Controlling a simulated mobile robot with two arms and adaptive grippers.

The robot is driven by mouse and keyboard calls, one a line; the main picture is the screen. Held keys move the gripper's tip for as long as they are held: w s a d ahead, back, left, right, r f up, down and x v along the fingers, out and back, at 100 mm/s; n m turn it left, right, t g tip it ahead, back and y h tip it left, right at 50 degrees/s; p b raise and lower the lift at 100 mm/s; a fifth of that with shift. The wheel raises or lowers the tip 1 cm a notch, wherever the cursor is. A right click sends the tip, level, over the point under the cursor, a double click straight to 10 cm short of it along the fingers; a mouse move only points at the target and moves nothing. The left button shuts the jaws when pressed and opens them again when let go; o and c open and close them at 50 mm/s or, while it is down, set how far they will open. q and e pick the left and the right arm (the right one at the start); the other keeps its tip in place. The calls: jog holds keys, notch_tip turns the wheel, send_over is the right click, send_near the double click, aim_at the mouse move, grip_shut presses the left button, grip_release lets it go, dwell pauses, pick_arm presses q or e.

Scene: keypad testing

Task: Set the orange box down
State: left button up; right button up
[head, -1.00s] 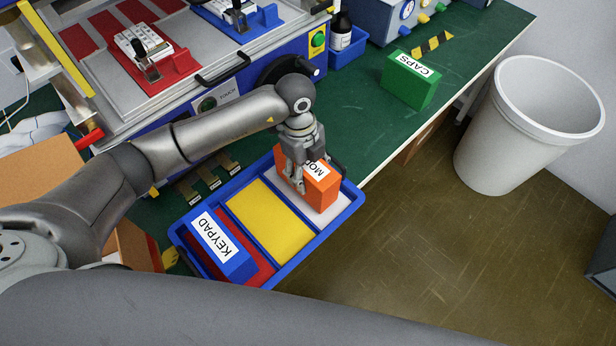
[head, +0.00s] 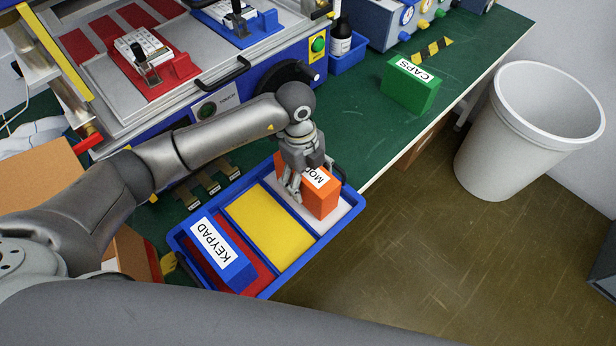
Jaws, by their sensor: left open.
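The orange box (head: 323,200), with a white label partly hidden by my gripper, stands upright in the white right-hand compartment of the blue tray (head: 268,290). My left gripper (head: 314,181) points down over the box from above, its jaws open around the box's upper part. One finger shows in front of the box's left side; the other is mostly hidden behind it. I cannot tell whether the fingers touch the box. My right gripper is not in view.
The tray's left compartment, red, holds the blue KEYPAD box (head: 222,250); the yellow middle compartment (head: 268,222) is empty. The green CAPS box (head: 408,88) stands on the green bench (head: 350,120). A white bin (head: 540,130) stands on the floor at right. The test machine (head: 215,85) is behind.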

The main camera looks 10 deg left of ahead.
pick_arm(q)
jog(key=shift+w+r, duration=0.1)
jog(key=shift+r, duration=0.35)
jog(key=r, duration=0.3)
jog(key=a+r+b, duration=0.1)
jog(key=r, duration=0.3)
jog(key=r+b, duration=0.1)
jog(key=r, duration=0.2)
jog(key=shift+w+a+r, duration=0.15)
jog(key=shift+w+r, duration=0.05)
jog(key=shift+w, duration=0.2)
jog(key=shift+r, duration=0.4)
